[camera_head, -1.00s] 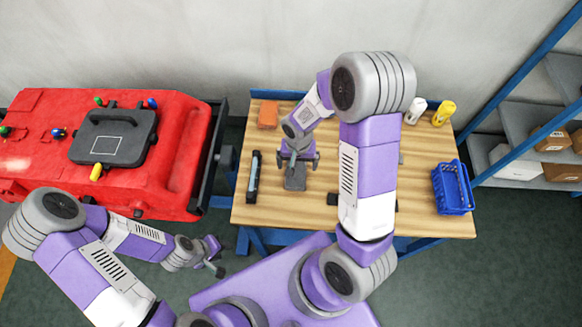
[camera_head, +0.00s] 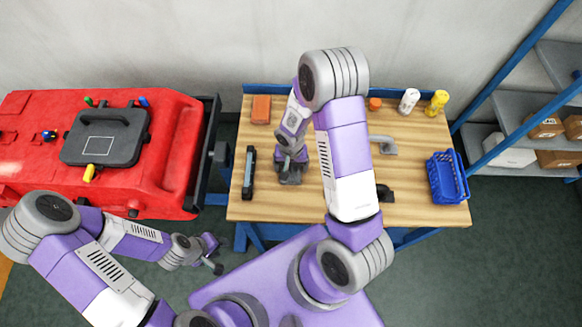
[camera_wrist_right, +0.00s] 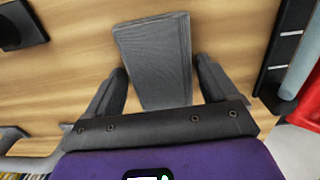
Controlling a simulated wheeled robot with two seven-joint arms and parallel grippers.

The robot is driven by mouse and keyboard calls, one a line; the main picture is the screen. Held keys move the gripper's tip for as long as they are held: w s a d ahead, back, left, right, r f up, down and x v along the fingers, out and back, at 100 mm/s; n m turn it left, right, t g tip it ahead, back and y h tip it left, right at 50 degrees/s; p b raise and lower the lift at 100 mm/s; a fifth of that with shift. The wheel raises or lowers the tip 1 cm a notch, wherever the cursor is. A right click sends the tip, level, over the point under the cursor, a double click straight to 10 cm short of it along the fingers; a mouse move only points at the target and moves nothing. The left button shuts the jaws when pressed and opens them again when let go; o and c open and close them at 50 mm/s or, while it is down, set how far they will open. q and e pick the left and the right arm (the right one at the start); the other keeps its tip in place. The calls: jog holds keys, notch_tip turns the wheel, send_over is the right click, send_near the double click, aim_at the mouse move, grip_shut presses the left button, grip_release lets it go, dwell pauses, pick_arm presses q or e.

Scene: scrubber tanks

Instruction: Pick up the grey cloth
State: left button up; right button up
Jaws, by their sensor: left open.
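The grey cloth (camera_wrist_right: 155,60) is a ribbed, folded, oblong piece lying on the wooden workbench (camera_head: 240,208). In the right wrist view it lies between and beyond the two fingers of my right gripper (camera_wrist_right: 161,68), which are apart, with gaps at the sides. In the head view my right gripper (camera_head: 290,176) is low over the bench's left part and mostly hides the cloth. My left gripper (camera_head: 214,259) is open and empty, away from the bench at lower left.
A black-and-teal tool (camera_head: 249,172) lies left of my right gripper, with an orange block (camera_head: 261,109) behind. A grey bent part (camera_head: 384,145), white bottle (camera_head: 409,101), yellow bottle (camera_head: 436,103) and blue basket (camera_head: 446,178) are farther right. A red machine (camera_head: 180,150) stands left.

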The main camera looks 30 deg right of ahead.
aim_at(291, 167)
jog(key=c, duration=0.7)
jog(key=shift+c, duration=0.2)
notch_tip(291, 167, up, 10)
jog(key=shift+p, duration=0.45)
